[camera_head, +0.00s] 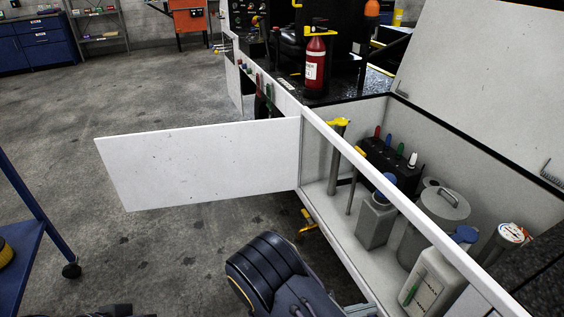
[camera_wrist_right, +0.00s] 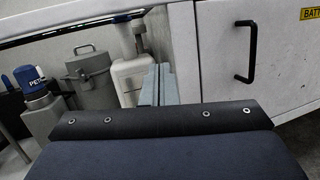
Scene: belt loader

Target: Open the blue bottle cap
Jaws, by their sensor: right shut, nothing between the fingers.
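Two bottles with blue caps stand in the open white compartment. The grey bottle (camera_head: 377,220) has a blue cap (camera_head: 385,184); in the right wrist view its blue cap (camera_wrist_right: 28,76) is at the left. The larger white bottle (camera_head: 434,280) has a blue cap (camera_head: 466,235); its body (camera_wrist_right: 131,75) also shows in the right wrist view, partly behind my fingers. Both caps sit on their bottles. My right gripper (camera_wrist_right: 157,84) is shut and empty, outside the compartment's front edge and apart from both bottles. My left gripper is not seen.
A grey lidded can (camera_head: 424,227) stands between the bottles. A gauge (camera_head: 512,233) and a black rack (camera_head: 390,165) are also inside. The white door (camera_head: 200,160) hangs open at left. The front rail (camera_head: 400,200) crosses above the opening. A black handle (camera_wrist_right: 247,50) is at right.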

